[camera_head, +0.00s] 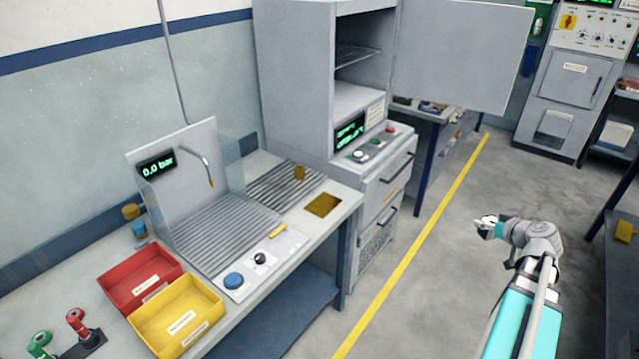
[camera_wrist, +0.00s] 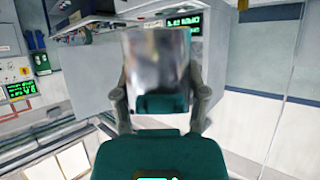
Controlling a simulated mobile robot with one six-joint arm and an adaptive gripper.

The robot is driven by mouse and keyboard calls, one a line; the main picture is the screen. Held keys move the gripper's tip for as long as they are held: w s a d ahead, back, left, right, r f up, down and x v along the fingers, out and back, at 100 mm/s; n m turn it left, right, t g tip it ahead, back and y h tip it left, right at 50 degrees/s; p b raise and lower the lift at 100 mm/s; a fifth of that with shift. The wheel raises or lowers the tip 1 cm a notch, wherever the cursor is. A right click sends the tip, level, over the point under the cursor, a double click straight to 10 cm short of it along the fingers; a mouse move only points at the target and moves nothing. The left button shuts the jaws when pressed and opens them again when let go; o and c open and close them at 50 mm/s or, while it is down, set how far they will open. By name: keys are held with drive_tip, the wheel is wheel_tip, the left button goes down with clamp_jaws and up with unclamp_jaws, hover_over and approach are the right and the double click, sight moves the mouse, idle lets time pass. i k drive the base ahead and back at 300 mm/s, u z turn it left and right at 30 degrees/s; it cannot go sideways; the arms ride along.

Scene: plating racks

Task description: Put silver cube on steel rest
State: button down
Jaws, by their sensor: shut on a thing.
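My gripper (camera_head: 487,223) is held out over the floor on the right in the head view, well away from the bench. In the wrist view my gripper (camera_wrist: 160,100) is shut on the silver cube (camera_wrist: 156,65), a shiny block with a finger on each side. The cube is too small to make out clearly in the head view. On the bench are two ribbed grey metal surfaces: one under the spout (camera_head: 225,238) and one behind it to the right (camera_head: 272,190). I cannot tell for certain which is the steel rest.
A small brass-coloured block (camera_head: 299,172) stands on the rear ribbed surface, near a brown square (camera_head: 323,205). A red bin (camera_head: 112,287) and a yellow bin (camera_head: 140,322) sit at the front left. The cabinet's door (camera_head: 465,50) stands open. Floor between my arm and the bench is clear.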

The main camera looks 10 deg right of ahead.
sight(278, 193)
drive_tip(key=u, duration=1.4)
drive_tip(key=i, duration=1)
